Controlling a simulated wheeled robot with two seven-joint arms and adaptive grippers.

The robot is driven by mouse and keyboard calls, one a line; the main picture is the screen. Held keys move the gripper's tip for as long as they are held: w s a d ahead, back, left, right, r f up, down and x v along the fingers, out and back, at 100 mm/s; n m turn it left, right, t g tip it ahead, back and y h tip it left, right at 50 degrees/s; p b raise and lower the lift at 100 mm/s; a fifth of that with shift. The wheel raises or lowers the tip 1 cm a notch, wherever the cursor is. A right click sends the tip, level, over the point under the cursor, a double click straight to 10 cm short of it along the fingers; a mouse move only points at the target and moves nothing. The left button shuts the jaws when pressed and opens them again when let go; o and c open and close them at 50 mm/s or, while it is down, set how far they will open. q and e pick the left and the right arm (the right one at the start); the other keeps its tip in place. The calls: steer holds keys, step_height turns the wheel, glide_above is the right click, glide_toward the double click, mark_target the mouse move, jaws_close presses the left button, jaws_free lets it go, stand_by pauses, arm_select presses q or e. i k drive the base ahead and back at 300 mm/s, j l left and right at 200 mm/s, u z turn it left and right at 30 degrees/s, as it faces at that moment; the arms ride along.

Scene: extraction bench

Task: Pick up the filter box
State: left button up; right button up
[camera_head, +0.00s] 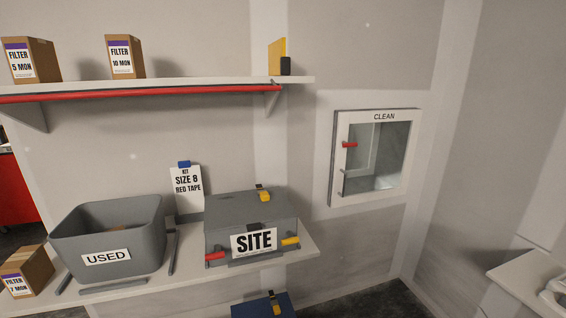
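Three brown filter boxes are in the head view. One labelled "FILTER 5 MON" (46,58) stands at the left end of the upper shelf. One labelled "FILTER 10 MON" (134,57) stands to its right on the same shelf. One labelled "FILTER 7 MON" (37,266) sits at the lower left on the bench, beside the grey bin. Each has a white label with a purple strip. Neither of my grippers is in view.
A grey "USED" bin (150,241) and a closed grey "SITE" case (228,208) stand on the bench. A card reading "KIT SIZE 8 RED TAPE" (187,190) stands behind. The upper shelf (210,82) has a red front bar. A "CLEAN" wall hatch (336,165) is right.

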mark_target(24, 275)
steer(key=u, duration=1.8)
